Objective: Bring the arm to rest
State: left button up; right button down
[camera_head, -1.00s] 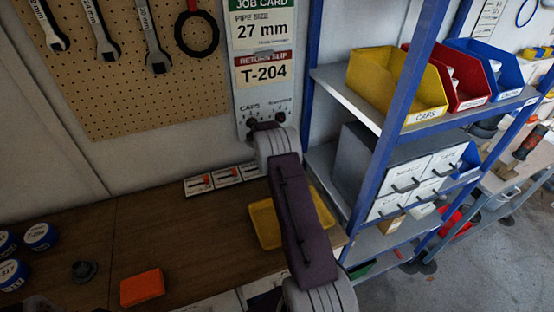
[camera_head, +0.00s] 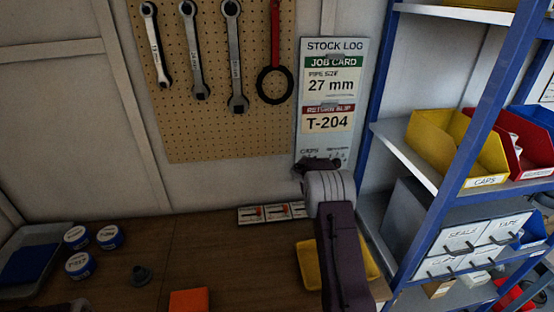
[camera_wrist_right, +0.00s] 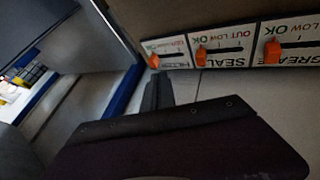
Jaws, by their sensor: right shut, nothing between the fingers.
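My right arm (camera_head: 342,250), with a dark purple link and a grey ribbed joint, rises from the bottom of the head view in front of the stock log board (camera_head: 332,60). A dark part sits at its far end, over the board's lower edge. In the right wrist view, the narrow dark fingers of my right gripper (camera_wrist_right: 157,92) are together and empty, near a row of label cards with orange markers (camera_wrist_right: 201,55). A dark purple link of mine fills the lower part of that view. My left gripper is not in view.
A yellow tray (camera_head: 309,266) lies on the bench partly behind my right arm. An orange block (camera_head: 189,301), a dark grey piece (camera_head: 141,275) and blue-and-white tins (camera_head: 77,237) stand to its left. A blue-framed shelf (camera_head: 473,140) with bins borders the right.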

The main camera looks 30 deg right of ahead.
jog(key=w+a+r+t, duration=0.2)
jog(key=w+a+r, duration=0.15)
jog(key=r, duration=0.35)
jog(key=s+a+r+n+y, duration=0.2)
jog(key=s+a+r, duration=0.1)
jog(key=a, duration=0.8)
jog(key=s+a+f+n+g+y, duration=0.1)
jog(key=s+a+f, duration=0.2)
jog(key=s+a, duration=0.3)
jog(key=s+a+f+g+y, duration=0.1)
jog(key=s+a, duration=0.4)
jog(key=s, duration=0.7)
jog(key=s+a+f+n+g+y, duration=0.1)
jog(key=s+a+f+y, duration=0.2)
jog(key=s, duration=0.6)
jog(key=shift+s+a+f+n, duration=0.15)
jog(key=shift+a+f+n, duration=0.15)
jog(key=shift+a+f, duration=1.1)
jog(key=shift+a+r, duration=0.4)
jog(key=shift+r, duration=0.1)
